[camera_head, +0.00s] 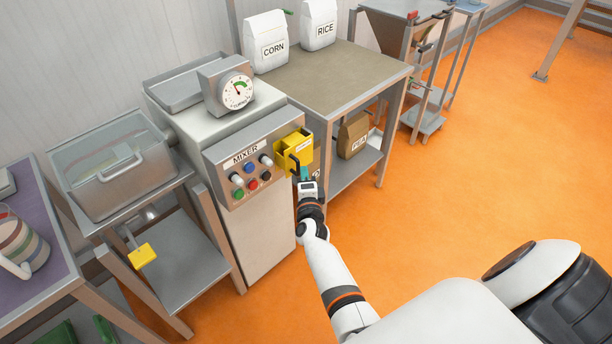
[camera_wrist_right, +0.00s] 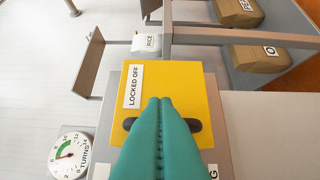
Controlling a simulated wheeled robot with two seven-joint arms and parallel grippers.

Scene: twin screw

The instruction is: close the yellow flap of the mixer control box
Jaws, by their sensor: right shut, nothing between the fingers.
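The mixer control box (camera_head: 222,160) is a grey panel with a MIXER label and several coloured buttons. The yellow flap (camera_head: 299,150) is at its right end. My right gripper (camera_head: 304,173) is at the flap's front. My left gripper is not in view.
A dial (camera_head: 238,92) stands on top of the mixer cabinet. A table (camera_head: 345,75) with CORN and RICE bags is behind to the right. A metal bin (camera_head: 110,165) is at the left. Open orange floor (camera_head: 480,160) lies to the right.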

